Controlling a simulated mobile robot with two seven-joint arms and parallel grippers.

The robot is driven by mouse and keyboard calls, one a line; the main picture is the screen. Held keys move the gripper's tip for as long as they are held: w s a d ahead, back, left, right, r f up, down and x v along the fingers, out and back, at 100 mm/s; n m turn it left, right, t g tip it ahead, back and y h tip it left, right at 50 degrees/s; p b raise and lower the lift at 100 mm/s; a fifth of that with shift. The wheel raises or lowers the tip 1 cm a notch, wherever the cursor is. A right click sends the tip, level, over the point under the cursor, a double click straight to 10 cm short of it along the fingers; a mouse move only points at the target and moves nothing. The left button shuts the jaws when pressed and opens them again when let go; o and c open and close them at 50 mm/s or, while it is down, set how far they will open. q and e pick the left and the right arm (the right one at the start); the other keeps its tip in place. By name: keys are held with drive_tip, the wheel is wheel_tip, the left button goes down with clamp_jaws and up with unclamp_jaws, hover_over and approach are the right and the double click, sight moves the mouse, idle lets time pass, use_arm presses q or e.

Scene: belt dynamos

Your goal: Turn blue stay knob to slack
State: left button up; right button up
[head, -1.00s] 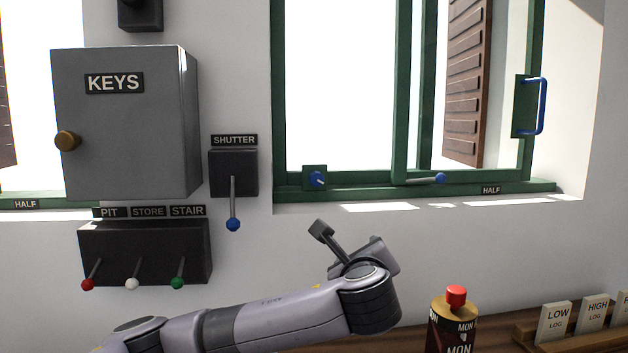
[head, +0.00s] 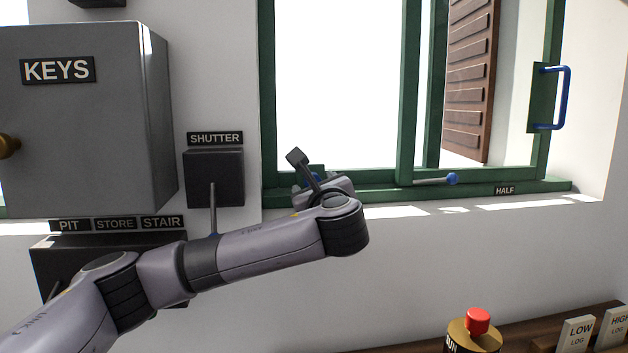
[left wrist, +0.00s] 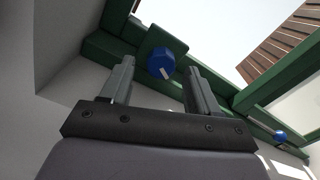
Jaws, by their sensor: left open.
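The blue stay knob (left wrist: 161,65) is round with a white mark and sits on a small green plate (left wrist: 168,38) on the window's lower frame. In the left wrist view it lies between my left gripper's two fingertips (left wrist: 158,70). The fingers are apart, with a gap on each side of the knob; I cannot tell how far they reach around it. In the head view my left gripper (head: 316,188) is at the sill and mostly hides the knob (head: 313,177). My right gripper is not in view.
A blue-tipped stay lever (head: 452,179) lies on the sill to the right, near a HALF label (head: 504,190). The SHUTTER box (head: 214,175) and grey KEYS cabinet (head: 85,120) are to the left. A red-topped canister (head: 477,322) stands below right.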

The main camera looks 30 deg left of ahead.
use_arm(q)
drive_tip(key=shift+x, duration=1.2)
drive_tip(key=c, duration=1)
drive_tip(key=shift+c, duration=0.2)
